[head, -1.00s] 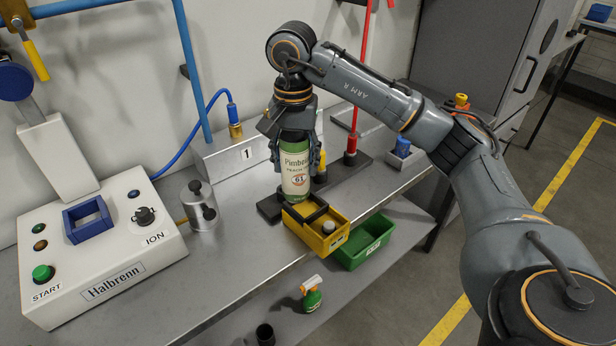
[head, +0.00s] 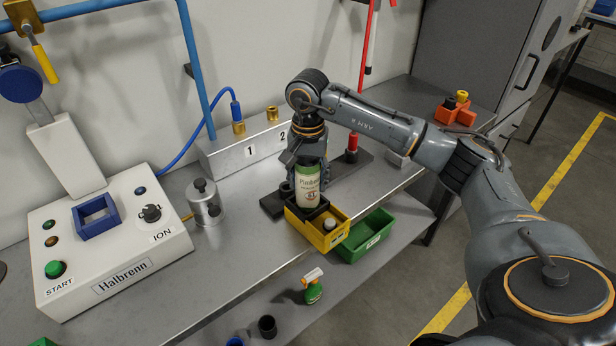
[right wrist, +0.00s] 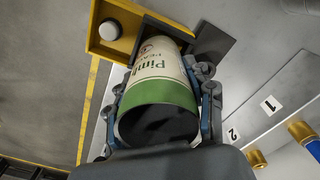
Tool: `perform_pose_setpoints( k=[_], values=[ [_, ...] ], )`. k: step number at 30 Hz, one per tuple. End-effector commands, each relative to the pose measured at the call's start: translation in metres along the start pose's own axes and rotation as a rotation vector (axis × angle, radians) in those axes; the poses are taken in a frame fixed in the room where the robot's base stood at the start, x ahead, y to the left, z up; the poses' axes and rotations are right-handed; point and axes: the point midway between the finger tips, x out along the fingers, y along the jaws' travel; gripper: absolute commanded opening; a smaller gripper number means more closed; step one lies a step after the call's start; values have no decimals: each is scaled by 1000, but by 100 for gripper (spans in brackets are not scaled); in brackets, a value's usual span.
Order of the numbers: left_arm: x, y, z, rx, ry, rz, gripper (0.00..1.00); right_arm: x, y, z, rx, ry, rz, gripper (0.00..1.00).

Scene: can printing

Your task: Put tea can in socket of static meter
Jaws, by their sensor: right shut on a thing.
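The tea can (head: 307,188), cream with a green band, is upright in my right gripper (head: 306,168). The gripper is shut around its upper part. In the right wrist view the fingers lie on both sides of the can (right wrist: 158,82), whose dark near end faces the camera. Its lower end is at the dark square holder on the yellow box (head: 328,242); I cannot tell whether it is inside or just above. The static meter, a white Halbrenn box (head: 110,262), stands at left. Its blue square socket (head: 97,218) looks empty. My left gripper is not in view.
A metal cylinder with a black knob (head: 205,203) stands between the meter and the can. A green box (head: 366,238) sits right of the yellow one. A grey block marked 1 and 2 (head: 225,155) is behind. A spray bottle (head: 313,288) is on the lower shelf.

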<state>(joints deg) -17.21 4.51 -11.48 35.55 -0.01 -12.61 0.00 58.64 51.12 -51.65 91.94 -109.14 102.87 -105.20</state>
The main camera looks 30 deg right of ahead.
Motion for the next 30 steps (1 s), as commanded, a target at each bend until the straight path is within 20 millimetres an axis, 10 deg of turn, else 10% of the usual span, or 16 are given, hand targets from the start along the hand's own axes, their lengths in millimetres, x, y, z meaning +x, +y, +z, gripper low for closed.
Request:
perform_pose_setpoints(
  k=[5,19,30],
  values=[
    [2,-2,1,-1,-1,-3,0,2,0,0,0,0,0,76],
    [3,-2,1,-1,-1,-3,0,-8,-1,-1,0,3,-3,76],
    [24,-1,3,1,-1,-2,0,-86,-1,-1,1,5,-4,76]
  ],
)
